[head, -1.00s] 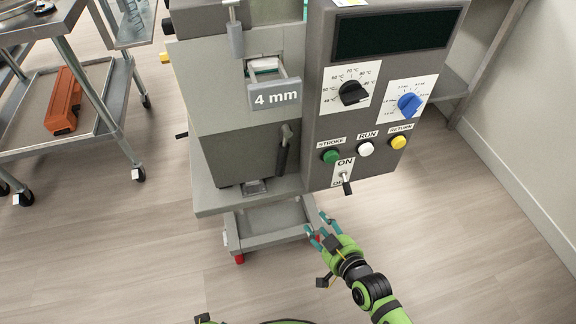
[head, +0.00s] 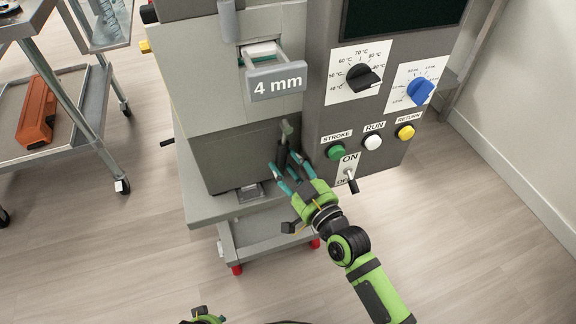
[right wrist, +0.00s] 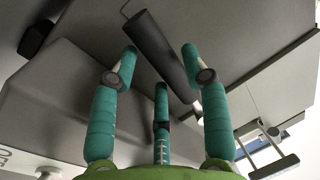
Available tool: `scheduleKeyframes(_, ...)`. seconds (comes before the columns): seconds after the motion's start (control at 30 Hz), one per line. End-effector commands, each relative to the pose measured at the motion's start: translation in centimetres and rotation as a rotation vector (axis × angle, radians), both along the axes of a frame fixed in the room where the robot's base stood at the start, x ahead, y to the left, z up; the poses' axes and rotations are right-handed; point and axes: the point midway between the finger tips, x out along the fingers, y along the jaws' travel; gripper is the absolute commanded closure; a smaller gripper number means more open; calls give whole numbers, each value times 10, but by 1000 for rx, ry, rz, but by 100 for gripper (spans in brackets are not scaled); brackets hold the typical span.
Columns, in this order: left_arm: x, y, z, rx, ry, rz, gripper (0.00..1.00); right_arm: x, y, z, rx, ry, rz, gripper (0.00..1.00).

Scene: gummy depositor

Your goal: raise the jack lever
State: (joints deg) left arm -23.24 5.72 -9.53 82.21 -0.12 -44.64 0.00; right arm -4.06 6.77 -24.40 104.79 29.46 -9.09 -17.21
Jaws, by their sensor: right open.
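The jack lever (head: 283,153), a dark handle on a grey pivot, hangs at the front of the grey machine, left of the control panel. My right gripper (head: 284,172) is open with its teal fingertips at the lever's lower part, partly covering it. In the right wrist view the lever's black grip (right wrist: 160,55) runs diagonally between and beyond the spread fingertips of my right gripper (right wrist: 160,75). I cannot tell whether any finger touches it. A green part of my left gripper (head: 204,316) shows at the bottom edge; its fingers are not clear.
The control panel (head: 322,105) with its knobs, buttons and ON switch (head: 351,181) stands close right of my right gripper. A 4 mm drawer (head: 276,83) sticks out above the lever. A cart (head: 90,125) with an orange toolbox (head: 37,112) stands left. The front floor is clear.

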Motion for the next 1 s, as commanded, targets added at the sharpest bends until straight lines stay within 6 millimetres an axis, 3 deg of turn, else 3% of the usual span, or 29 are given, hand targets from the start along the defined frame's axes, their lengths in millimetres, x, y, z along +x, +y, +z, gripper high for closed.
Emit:
scheduleKeyframes(0.27, 0, 0, 1, 0, 3, 1, 60, 3, 1, 0, 0, 0, 0, 53)
scheduleKeyframes(0.3, 0, 0, 1, 0, 3, 1, 60, 3, 1, 0, 0, 0, 0, 61)
scheduleKeyframes(0.4, 0, 0, 1, 1, 2, 1, 60, 2, 1, 0, 0, 0, 0, 100)
scheduleKeyframes(0.73, 1, 0, 2, 0, -6, 0, 60, 0, 4, 1, 23, 7, 0, 100)
scheduleKeyframes(1.0, 6, 1, -3, -2, -34, -6, 60, -13, 18, 3, 157, 53, 1, 100)
